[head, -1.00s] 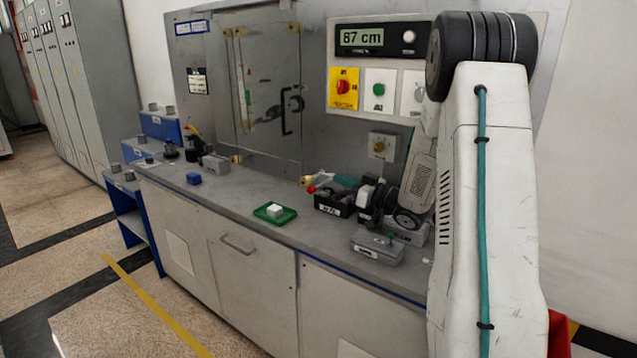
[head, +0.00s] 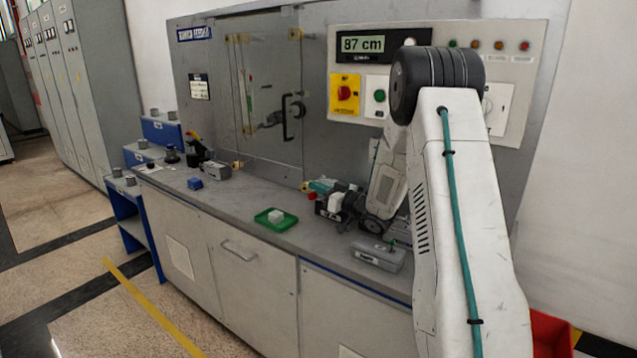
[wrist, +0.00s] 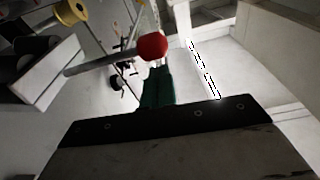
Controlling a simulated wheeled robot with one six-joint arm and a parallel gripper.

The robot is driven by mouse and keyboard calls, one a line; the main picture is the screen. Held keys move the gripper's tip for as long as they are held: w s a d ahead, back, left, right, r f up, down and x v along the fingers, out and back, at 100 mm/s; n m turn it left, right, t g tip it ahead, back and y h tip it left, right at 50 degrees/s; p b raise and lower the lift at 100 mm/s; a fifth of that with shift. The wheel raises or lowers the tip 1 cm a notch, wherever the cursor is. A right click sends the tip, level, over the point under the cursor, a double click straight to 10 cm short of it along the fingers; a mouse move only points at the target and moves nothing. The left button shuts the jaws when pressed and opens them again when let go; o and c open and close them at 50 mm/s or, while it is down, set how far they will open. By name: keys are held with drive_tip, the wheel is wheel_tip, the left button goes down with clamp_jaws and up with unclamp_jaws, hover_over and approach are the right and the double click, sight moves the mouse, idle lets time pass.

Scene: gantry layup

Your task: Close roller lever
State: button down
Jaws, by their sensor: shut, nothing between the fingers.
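The roller lever is a thin metal rod with a red ball knob (wrist: 152,46), tilted across the upper left of the wrist view. Its red knob also shows small in the head view (head: 311,197), at the left end of the dark device on the bench. My gripper (wrist: 157,72) shows as dark green fingers, shut and empty, with their tips just below the red knob. I cannot tell whether they touch it. In the head view my gripper (head: 321,186) is a small teal shape right beside the knob. The lever's base is not clear.
A yellow spool-like part (wrist: 70,11) sits near the rod. The bench between the tray and the blue block (head: 195,183) is clear.

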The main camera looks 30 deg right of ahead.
sight(314, 196)
drive_tip(key=shift+f, duration=0.1)
drive_tip(key=f, duration=0.2)
drive_tip(key=shift+s+a+f, duration=0.15)
drive_tip(key=shift+a+f, duration=0.2)
drive_tip(key=shift+a, duration=0.05)
drive_tip(key=shift+r, duration=0.1)
